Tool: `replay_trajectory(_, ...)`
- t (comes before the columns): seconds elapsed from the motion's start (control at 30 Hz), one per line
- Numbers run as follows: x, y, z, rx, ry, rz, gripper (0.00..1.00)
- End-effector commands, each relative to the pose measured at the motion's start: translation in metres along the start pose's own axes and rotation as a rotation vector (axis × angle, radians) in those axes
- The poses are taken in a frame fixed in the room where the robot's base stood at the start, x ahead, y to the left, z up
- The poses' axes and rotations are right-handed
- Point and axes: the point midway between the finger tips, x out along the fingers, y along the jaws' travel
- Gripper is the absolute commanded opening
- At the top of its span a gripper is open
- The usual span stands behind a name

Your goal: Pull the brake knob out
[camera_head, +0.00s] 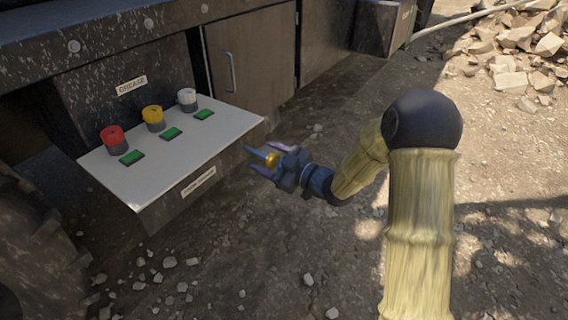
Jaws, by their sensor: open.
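A red knob (112,138), a yellow knob (154,117) and a white knob (187,99) stand in a row on a light grey slanted panel (200,150). I cannot tell from any label which one is the brake knob. Each has a small green plate in front of it. All three knobs look upright on dark bases. My gripper (252,161) is open, just off the panel's right edge, apart from all the knobs. The white knob is the closest to it. A small orange part shows between the finger bases; I cannot tell what it is.
A dark machine body with a "GREASE" label (132,85) rises behind the panel. A brown door with a handle (230,72) is at the back. A large dark wheel (35,240) is at left. Rubble (515,55) lies at top right. The ground in front is open with scattered stones.

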Motion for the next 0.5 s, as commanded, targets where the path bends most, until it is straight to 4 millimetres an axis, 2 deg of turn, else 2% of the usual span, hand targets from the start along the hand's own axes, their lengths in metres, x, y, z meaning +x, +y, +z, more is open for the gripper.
replay_trajectory(0.17, -0.018, 0.002, 0.000, 0.001, -0.004, 0.005, 0.62)
replay_trajectory(0.5, -0.084, 0.002, -0.001, 0.002, -0.004, 0.005, 0.62)
